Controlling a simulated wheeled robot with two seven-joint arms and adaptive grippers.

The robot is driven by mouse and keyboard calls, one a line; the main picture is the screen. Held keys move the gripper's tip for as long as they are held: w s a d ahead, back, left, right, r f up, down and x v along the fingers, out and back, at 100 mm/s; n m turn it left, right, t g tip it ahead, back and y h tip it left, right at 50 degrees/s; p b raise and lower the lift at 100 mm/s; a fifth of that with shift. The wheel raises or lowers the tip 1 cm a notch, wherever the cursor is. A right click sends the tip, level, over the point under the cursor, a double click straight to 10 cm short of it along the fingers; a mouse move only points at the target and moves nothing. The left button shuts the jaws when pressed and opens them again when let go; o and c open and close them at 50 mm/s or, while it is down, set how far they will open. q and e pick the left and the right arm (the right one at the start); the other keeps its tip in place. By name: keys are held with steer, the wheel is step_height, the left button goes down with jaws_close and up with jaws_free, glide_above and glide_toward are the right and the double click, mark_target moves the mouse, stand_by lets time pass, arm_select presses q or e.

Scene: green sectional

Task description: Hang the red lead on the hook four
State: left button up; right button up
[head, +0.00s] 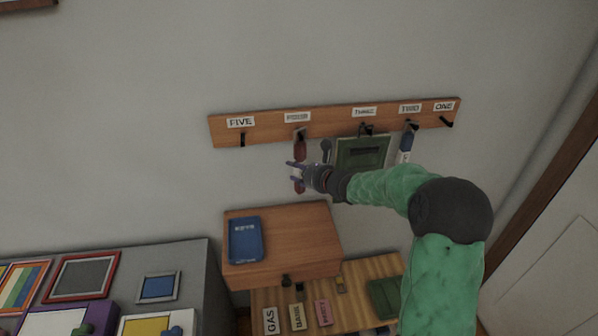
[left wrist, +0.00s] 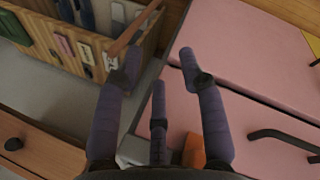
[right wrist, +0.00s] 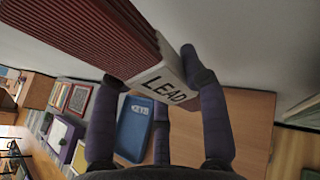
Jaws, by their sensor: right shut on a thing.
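The wooden rack (head: 272,128) on the wall has labelled hooks. The red lead (head: 300,150) is upright just below the label for hook four (head: 297,117). Its top is close to that hook, and I cannot tell whether its loop is around it. My right gripper (head: 296,178) is shut on the lead's lower end. In the right wrist view, the ribbed red lead (right wrist: 85,40) has a white tag reading LEAD between the fingers (right wrist: 155,78). My left gripper (left wrist: 159,65) is open, with nothing visible between its fingertips, and is outside the head view.
A green item (head: 362,153) hangs at hook three, and a blue and white one (head: 405,147) at hook two. Hooks five (head: 242,140) and one (head: 447,123) are bare. Wall left of the rack is clear.

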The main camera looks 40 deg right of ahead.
steer(key=shift+w+d+f+b, duration=0.25)
steer(key=shift+w+f+b, duration=0.25)
steer(key=shift+b, duration=0.35)
steer(key=shift+f+b, duration=0.15)
steer(key=shift+b, duration=0.2)
steer(key=shift+w+d, duration=0.1)
steer(key=o, duration=1.3)
steer(key=shift+c, duration=0.2)
steer(key=v, duration=1.2)
